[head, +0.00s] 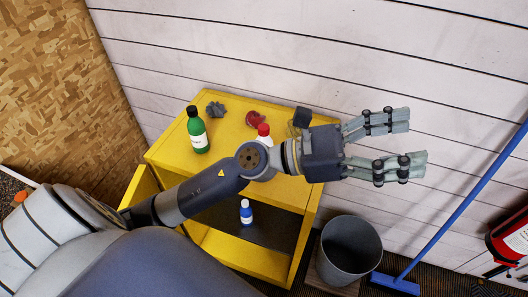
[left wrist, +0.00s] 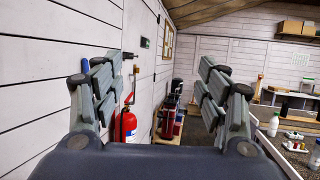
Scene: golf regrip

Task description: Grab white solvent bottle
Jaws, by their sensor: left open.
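A white bottle with a red cap (head: 264,140) stands on the top of the yellow cart (head: 172,153). Its lower part is hidden behind my left arm. My left gripper (head: 416,140) is open and empty, out past the cart's right side and pointing right, away from this bottle. In the left wrist view its fingers (left wrist: 155,75) are spread apart with nothing between them. That view also shows another white bottle (left wrist: 273,125), far off at the right. My right gripper is in neither view.
A green bottle (head: 197,132), a grey lump (head: 215,109) and a red item (head: 255,119) share the cart top. A grey bin (head: 349,250), blue broom (head: 450,215) and fire extinguisher (head: 512,238) are at right.

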